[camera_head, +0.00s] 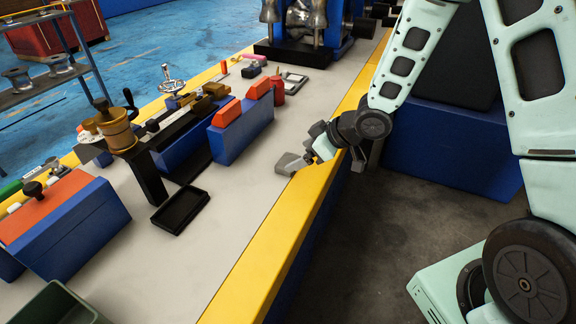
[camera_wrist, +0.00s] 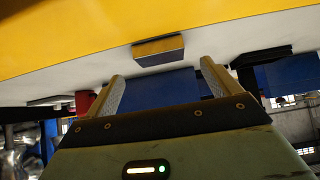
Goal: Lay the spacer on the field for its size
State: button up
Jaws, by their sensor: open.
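A small grey block (camera_head: 290,163), which looks like the spacer, lies on the pale bench top beside its yellow edge. In the wrist view a block with a tan face and a dark grey face (camera_wrist: 158,50) appears ahead of the fingertips, roughly centred between them; it seems to be the same piece. My gripper (camera_head: 308,155) is at the bench edge, very close to the grey block. In the wrist view my gripper (camera_wrist: 162,72) has its two fingers wide apart with nothing between them. I cannot make out marked size fields in either view.
A black shallow tray (camera_head: 180,209) lies on the bench. Blue blocks with orange tops (camera_head: 240,130) and a brass-cupped device (camera_head: 115,130) stand along the far side. A red container (camera_head: 277,90) stands farther back. The bench top (camera_head: 215,235) is clear near the front.

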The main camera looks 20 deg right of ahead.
aim_at(288, 161)
jog(key=b+x, duration=0.1)
jog(key=x, duration=0.3)
jog(key=shift+w+a+f, duration=0.1)
jog(key=shift+a+f, duration=0.05)
jog(key=shift+f, duration=0.1)
jog(key=c, duration=1.5)
notch_tip(288, 161, up, 10)
jog(key=p, duration=0.3)
jog(key=shift+p, duration=0.4)
jog(key=shift+c, duration=0.2)
